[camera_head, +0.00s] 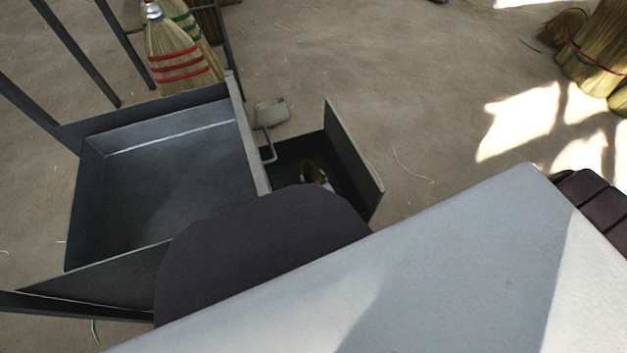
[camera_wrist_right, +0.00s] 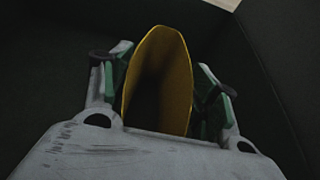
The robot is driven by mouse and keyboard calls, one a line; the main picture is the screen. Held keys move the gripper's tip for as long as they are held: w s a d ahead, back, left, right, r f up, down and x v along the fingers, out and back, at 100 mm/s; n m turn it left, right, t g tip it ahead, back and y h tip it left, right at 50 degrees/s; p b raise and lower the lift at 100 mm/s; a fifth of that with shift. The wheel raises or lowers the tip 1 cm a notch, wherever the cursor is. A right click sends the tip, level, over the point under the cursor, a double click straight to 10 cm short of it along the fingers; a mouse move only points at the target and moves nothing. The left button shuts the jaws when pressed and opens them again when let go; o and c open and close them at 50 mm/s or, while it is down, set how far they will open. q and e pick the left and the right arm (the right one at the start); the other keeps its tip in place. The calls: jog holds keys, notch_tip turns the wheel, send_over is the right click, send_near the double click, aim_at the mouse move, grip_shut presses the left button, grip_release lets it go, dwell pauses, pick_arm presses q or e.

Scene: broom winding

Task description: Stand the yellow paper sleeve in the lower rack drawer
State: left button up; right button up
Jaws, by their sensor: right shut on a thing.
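The yellow paper sleeve (camera_wrist_right: 180,85) is an open-mouthed tube between the green-padded fingers of my right gripper (camera_wrist_right: 160,82) in the right wrist view. The gripper is shut on it. In the head view a small part of the sleeve (camera_head: 309,171) and my right gripper (camera_head: 322,181) show inside the dark lower rack drawer (camera_head: 352,158), which is pulled out. Dark walls surround the sleeve in the wrist view. The sleeve's lower end is hidden, so I cannot tell whether it touches the drawer floor. My left gripper is not in view.
A wide, empty grey upper drawer (camera_head: 237,112) stands open left of the lower one, with a handle (camera_head: 268,148) on its front. Brooms with red bands (camera_head: 180,65) stand behind the rack. More broom heads (camera_head: 598,55) are at the far right. The floor between is mostly clear.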

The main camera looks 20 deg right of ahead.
jog(key=shift+f, duration=0.15)
jog(key=o, duration=0.8)
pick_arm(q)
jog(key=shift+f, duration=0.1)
pick_arm(e)
jog(key=shift+o, duration=0.3)
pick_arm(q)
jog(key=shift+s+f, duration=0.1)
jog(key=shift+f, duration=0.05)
pick_arm(e)
jog(key=shift+r, duration=0.25)
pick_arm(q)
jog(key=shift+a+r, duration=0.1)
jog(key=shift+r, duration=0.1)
